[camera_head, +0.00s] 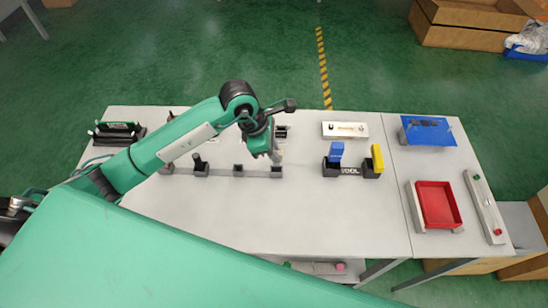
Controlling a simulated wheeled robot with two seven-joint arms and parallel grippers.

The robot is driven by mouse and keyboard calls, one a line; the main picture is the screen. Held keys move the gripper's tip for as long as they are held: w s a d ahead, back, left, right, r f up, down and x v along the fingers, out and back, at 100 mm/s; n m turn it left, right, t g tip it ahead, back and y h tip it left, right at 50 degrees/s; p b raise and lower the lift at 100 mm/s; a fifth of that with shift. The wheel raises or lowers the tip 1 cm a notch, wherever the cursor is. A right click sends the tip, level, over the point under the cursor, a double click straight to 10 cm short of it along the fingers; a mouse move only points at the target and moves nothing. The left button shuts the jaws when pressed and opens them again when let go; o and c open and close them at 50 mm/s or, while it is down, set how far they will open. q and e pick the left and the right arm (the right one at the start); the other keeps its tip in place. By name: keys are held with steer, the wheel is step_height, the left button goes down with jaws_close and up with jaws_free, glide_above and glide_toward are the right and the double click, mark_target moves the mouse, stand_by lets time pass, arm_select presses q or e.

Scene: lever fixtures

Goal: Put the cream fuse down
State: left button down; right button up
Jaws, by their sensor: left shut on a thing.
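My left gripper (276,156) reaches over the middle of the table from the left and points down. It is shut on a small pale piece, the cream fuse (279,153), which is mostly hidden by the fingers. The gripper is just above the right end of a grey strip fixture (218,172) that carries several dark blocks. A dark block (277,173) at that end lies just below the fingers; I cannot tell whether the fuse touches it. My right gripper is not in view.
A black holder (350,172) with a blue block (337,151) and a yellow block (377,158) stands to the right. The table's front middle is clear.

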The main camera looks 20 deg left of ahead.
mark_target(274, 165)
arm_select(q)
step_height(274, 165, down, 4)
steer(key=shift+f+p, duration=0.25)
steer(key=shift+p, duration=0.2)
steer(key=shift+f, duration=0.1)
steer(key=shift+f+b, duration=0.15)
steer(key=shift+b, duration=0.15)
steer(key=c, duration=1.4)
jaws_free()
steer(key=shift+r, duration=0.25)
steer(key=b+v, duration=0.1)
steer(key=v, duration=1.1)
steer(key=shift+b, duration=0.4)
